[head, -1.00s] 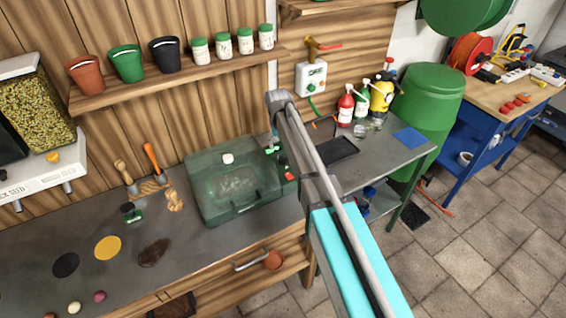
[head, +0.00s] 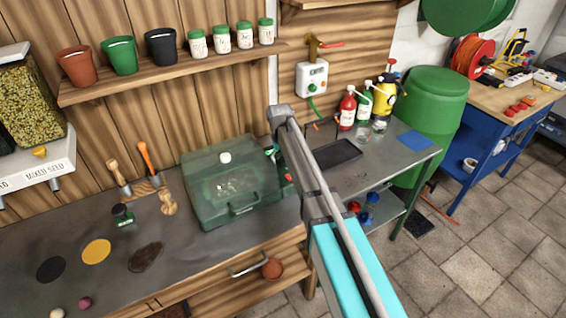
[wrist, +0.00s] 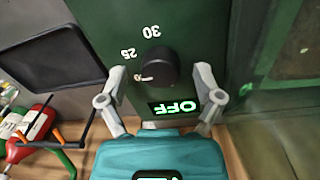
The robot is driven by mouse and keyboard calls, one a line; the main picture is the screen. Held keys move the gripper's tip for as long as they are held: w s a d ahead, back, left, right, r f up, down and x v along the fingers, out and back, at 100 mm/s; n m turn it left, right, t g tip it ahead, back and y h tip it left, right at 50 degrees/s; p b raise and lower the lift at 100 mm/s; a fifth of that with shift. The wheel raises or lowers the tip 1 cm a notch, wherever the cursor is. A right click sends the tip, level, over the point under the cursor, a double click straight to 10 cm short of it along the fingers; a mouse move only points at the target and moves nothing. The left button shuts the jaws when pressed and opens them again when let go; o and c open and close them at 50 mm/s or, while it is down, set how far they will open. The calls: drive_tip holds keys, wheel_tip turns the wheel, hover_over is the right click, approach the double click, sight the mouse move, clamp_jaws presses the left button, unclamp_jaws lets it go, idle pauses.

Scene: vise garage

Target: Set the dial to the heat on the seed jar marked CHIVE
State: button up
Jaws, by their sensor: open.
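The dial (wrist: 160,67) is a round black knob on a dark green panel in the wrist view, with a pale mark at its lower left. Upside-down numbers 25 (wrist: 128,53) and 30 (wrist: 151,31) stand around it; a lit green display (wrist: 173,107) reads OFF. My gripper (wrist: 160,74) is open, its fingers on either side of the dial; contact cannot be told. The green, clear-lidded box (head: 235,188) is on the bench in the head view; my arm hides its right end. Several green-capped seed jars (head: 222,40) stand on the shelf, their labels too small to read.
The shelf (head: 180,75) also holds three pots. The bench front left holds flat discs and small balls.

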drive_tip(key=shift+f, duration=0.15)
drive_tip(key=c, duration=1.2)
drive_tip(key=shift+o, duration=0.2)
drive_tip(key=shift+n, duration=0.4)
drive_tip(key=n, duration=0.3)
drive_tip(key=shift+d, duration=0.1)
drive_tip(key=n, duration=0.4)
drive_tip(key=shift+n+t, duration=0.3)
drive_tip(key=shift+n, duration=0.1)
drive_tip(key=n, duration=0.4)
drive_tip(key=shift+d+n+y, duration=0.1)
drive_tip(key=shift+n+y, duration=0.2)
drive_tip(key=n, duration=0.4)
drive_tip(key=shift+w+n, duration=0.15)
drive_tip(key=shift+n, duration=0.25)
